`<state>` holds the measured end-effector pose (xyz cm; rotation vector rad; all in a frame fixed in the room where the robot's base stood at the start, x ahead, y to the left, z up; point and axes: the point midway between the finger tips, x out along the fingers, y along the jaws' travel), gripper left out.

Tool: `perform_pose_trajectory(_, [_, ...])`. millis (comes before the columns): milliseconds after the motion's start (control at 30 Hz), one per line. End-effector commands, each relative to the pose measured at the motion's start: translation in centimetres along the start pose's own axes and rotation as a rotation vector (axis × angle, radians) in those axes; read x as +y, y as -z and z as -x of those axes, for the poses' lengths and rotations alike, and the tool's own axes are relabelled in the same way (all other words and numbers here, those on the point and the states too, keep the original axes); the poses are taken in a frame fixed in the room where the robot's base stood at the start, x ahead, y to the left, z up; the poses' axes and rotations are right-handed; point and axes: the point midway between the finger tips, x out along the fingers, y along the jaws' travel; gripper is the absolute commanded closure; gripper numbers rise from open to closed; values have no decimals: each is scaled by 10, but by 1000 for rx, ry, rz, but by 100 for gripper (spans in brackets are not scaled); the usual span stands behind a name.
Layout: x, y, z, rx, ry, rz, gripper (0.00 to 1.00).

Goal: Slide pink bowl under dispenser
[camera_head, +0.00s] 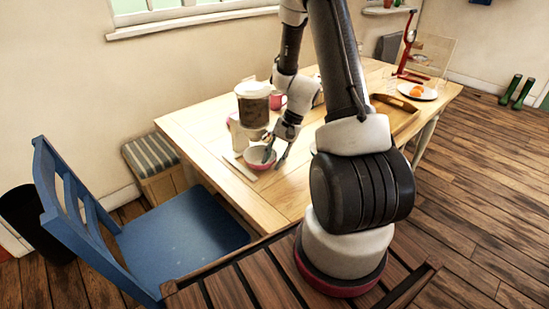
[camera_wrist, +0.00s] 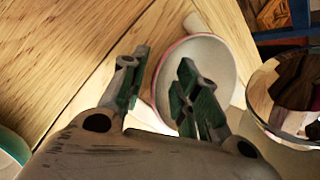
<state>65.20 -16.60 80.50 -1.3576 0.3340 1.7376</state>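The pink bowl (camera_head: 259,157), pink outside and pale inside, stands upright on the table just in front of the dispenser (camera_head: 252,104). The dispenser has a cream body and a clear container with dark contents. My gripper (camera_head: 272,161) is low at the bowl's right side. In the wrist view, my gripper (camera_wrist: 163,56) is open, with one finger outside the bowl (camera_wrist: 208,65) and the other over its inside. The near rim lies between the fingers, with a gap visible. Whether a finger touches the bowl I cannot tell. Part of the bowl is hidden behind a finger.
A pink mug (camera_head: 278,101) stands behind my gripper. A wooden tray (camera_head: 404,123), a white plate (camera_head: 428,95) with orange food and a red stand (camera_head: 405,58) are farther right. A blue chair (camera_head: 180,236) stands at the table's front left.

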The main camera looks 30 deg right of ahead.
Motion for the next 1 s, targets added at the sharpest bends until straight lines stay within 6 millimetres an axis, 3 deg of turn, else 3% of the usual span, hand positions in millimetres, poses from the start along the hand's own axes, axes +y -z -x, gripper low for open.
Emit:
perform_pose_trajectory(33, [0, 0, 0, 0, 0, 0, 85])
perform_pose_trajectory(133, [0, 0, 0, 0, 0, 0, 100])
perform_pose_trajectory(833, [-6, 5, 0, 1, -1, 0, 100])
perform_pose_trajectory(867, [-6, 5, 0, 1, -1, 0, 78])
perform_pose_trajectory(1000, [-6, 5, 0, 1, 0, 0, 57])
